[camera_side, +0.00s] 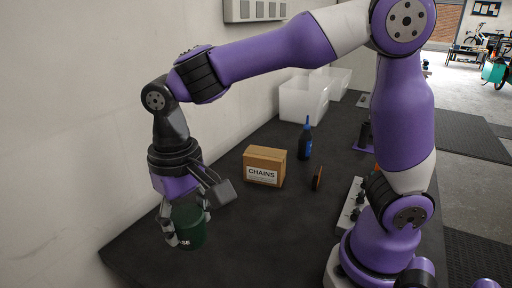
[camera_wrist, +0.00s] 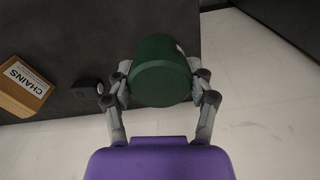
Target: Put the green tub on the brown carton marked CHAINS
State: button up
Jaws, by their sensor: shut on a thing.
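The green tub (camera_side: 188,228) is at the left end of the dark bench in the side view, with part of a white label showing low on it. My gripper (camera_side: 187,222) points down and is shut on the tub, one finger on each side. In the wrist view the tub (camera_wrist: 160,72) sits between the two fingertips of my gripper (camera_wrist: 160,88). I cannot tell whether the tub touches the bench. The brown carton marked CHAINS (camera_side: 264,167) stands on the bench to the right of the tub, its top bare. It also shows at the left edge of the wrist view (camera_wrist: 22,88).
A blue bottle (camera_side: 305,142) stands behind and right of the carton. A small orange and black item (camera_side: 318,178) lies right of the carton. White bins (camera_side: 304,98) stand along the wall (camera_side: 100,100).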

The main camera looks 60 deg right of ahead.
jog(key=w+d+r+m, duration=0.3)
jog(key=d+r+m, duration=0.1)
jog(key=d+m, duration=0.6)
jog(key=w+d+r+m, duration=0.2)
jog(key=d+r+m, duration=0.2)
jog(key=d+m, duration=0.55)
jog(key=n, duration=0.2)
send_over(265, 153)
notch_tip(265, 153, down, 6)
jog(key=shift+a+f, duration=0.1)
jog(key=shift+d+f, duration=0.1)
jog(key=shift+d, duration=0.1)
jog(key=shift+f, duration=2)
jog(key=shift+f, duration=0.15)
jog(key=o, duration=1.3)
